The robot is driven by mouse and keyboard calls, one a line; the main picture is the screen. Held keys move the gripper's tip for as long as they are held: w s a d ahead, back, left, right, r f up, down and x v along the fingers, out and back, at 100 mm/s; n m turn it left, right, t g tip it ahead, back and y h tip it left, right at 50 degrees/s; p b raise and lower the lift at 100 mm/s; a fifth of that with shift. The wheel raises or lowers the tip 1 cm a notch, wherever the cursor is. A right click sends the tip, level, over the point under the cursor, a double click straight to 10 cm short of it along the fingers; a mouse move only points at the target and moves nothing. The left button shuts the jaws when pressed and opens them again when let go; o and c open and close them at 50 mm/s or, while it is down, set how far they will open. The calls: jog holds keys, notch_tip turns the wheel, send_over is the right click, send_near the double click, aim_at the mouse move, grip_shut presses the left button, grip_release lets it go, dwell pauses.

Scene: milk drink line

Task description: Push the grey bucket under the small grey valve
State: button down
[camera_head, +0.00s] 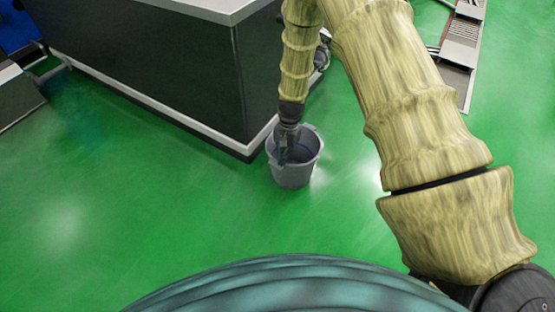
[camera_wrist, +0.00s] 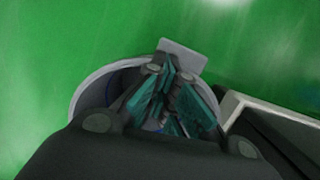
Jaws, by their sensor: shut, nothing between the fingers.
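The grey bucket (camera_head: 294,176) stands upright on the green floor, close to the corner of the dark cabinet. My gripper (camera_head: 284,156) points down into the bucket's open top, its fingertips inside the rim. In the wrist view the bucket's rim (camera_wrist: 88,84) curves around my teal-padded fingers (camera_wrist: 176,122), with a flat grey tab (camera_wrist: 184,56) on the rim at the top. My fingers are shut with nothing between them. Whether they touch the bucket wall, I cannot tell. I cannot make out the small grey valve in either view.
The dark cabinet (camera_head: 165,65) with a light top and pale base strip is just left of and behind the bucket; its edge also shows in the wrist view (camera_wrist: 270,112). A grated metal frame (camera_head: 460,45) lies at the upper right. Green floor is open left and in front.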

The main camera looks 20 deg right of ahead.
jog(key=w+d+p, duration=0.3)
jog(key=w+d, duration=0.1)
jog(key=d, duration=0.1)
jog(key=shift+w+d+f, duration=0.2)
jog(key=shift+d, duration=0.1)
